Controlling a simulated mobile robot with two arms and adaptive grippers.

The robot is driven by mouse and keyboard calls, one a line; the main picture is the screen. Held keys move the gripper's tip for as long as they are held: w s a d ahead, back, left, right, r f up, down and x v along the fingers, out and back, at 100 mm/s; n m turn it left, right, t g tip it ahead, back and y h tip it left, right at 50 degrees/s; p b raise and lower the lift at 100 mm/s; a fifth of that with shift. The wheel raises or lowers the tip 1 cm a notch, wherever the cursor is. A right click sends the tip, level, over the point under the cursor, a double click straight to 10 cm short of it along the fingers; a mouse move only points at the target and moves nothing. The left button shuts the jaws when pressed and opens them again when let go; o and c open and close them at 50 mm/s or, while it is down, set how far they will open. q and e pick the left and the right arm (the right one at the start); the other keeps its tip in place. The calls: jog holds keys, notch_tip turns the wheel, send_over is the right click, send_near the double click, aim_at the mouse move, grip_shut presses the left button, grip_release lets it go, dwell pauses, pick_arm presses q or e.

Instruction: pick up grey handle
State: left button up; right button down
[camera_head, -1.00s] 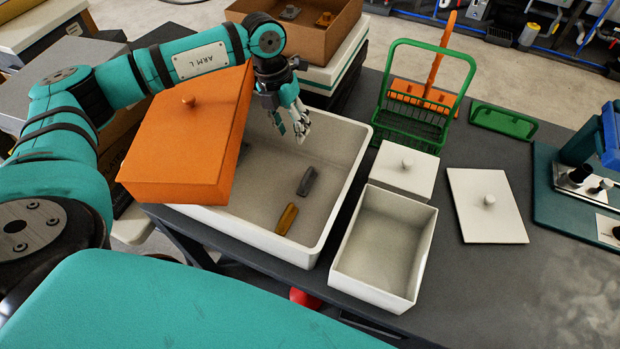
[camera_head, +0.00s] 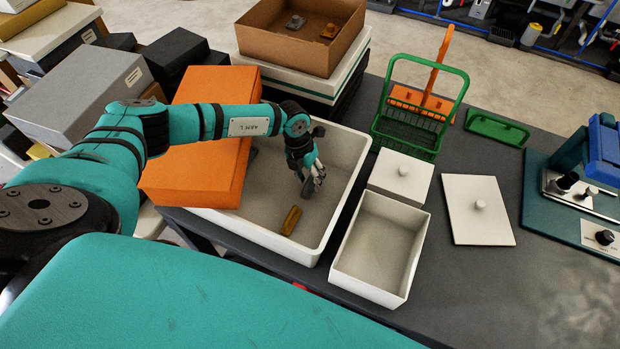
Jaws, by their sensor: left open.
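The grey handle (camera_head: 307,189) lies in the large white tank (camera_head: 345,205), mostly covered by my left gripper (camera_head: 313,183). My left gripper points down into the tank, with its open fingers right at the handle. I cannot tell whether they touch it. A brown-yellow handle (camera_head: 291,220) lies on the tank floor nearer to me, apart from the gripper. My right gripper is not in view.
An orange lid (camera_head: 205,177) covers the tank's left part, under my left arm. A smaller empty white tank (camera_head: 380,245) stands to the right, with two white lids (camera_head: 402,172) (camera_head: 480,222) nearby. A green basket (camera_head: 408,135) stands behind.

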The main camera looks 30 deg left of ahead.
pick_arm(q)
jog(key=shift+w+d+f, duration=0.1)
jog(key=shift+d+f, duration=0.05)
jog(key=shift+f, duration=0.65)
grip_shut()
